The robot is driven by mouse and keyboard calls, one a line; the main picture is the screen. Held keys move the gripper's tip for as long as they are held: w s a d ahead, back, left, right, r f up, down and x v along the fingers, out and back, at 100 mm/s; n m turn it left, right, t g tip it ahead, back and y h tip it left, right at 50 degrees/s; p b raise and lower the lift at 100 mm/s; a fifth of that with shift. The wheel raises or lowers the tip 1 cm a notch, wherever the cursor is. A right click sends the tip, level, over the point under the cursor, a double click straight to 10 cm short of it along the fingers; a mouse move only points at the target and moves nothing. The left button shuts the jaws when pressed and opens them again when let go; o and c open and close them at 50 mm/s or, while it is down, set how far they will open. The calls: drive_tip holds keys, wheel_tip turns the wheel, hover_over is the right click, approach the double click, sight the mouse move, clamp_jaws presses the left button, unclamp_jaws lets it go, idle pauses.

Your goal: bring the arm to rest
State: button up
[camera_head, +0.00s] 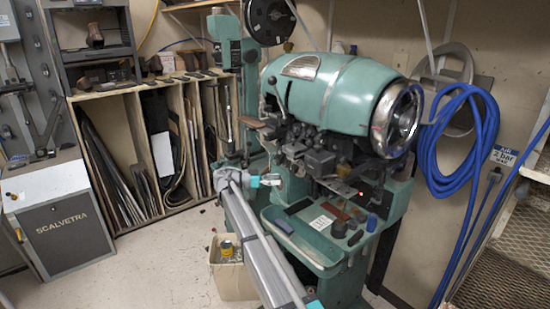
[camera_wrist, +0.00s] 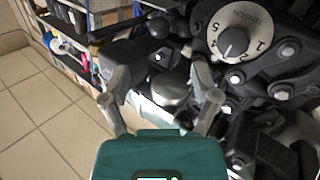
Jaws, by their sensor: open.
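My arm (camera_head: 262,250) reaches up from the bottom of the head view to the front of the green sole stitcher (camera_head: 335,95). Its wrist end is close to the machine's working parts, and the fingers are hard to make out there. In the wrist view my gripper (camera_wrist: 161,84) is open, its two grey fingers spread apart. Nothing is clearly held between them. Dark machine parts and a numbered dial (camera_wrist: 236,38) lie just beyond and to the right of the fingers. I cannot tell whether a finger touches the machine.
The machine's tray (camera_head: 325,228) holds small items below the head. A white bin (camera_head: 232,274) stands on the floor beside my arm. Wooden shelving (camera_head: 155,98) and a Scalvetra cabinet (camera_head: 66,232) stand left. A blue hose (camera_head: 455,185) hangs right. Floor at lower left is clear.

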drive_tip(key=s+d+f+n+g+y+p, duration=0.1)
drive_tip(key=s+d+f+n+y, duration=0.35)
drive_tip(key=s+d, duration=0.3)
drive_tip(key=s+d+f+n+y+p, duration=0.1)
drive_tip(key=s+d+f+n+y, duration=0.2)
drive_tip(key=s+d+f, duration=0.35)
drive_tip(key=s+d+f+n+y+p, duration=0.1)
drive_tip(key=s+d+f+n+y, duration=0.2)
drive_tip(key=s, duration=1.6)
drive_tip(key=n+y, duration=0.4)
drive_tip(key=y, duration=0.3)
drive_tip(key=shift+s+f+p, duration=0.2)
drive_tip(key=shift+s+p, duration=0.1)
drive_tip(key=shift+p, duration=0.05)
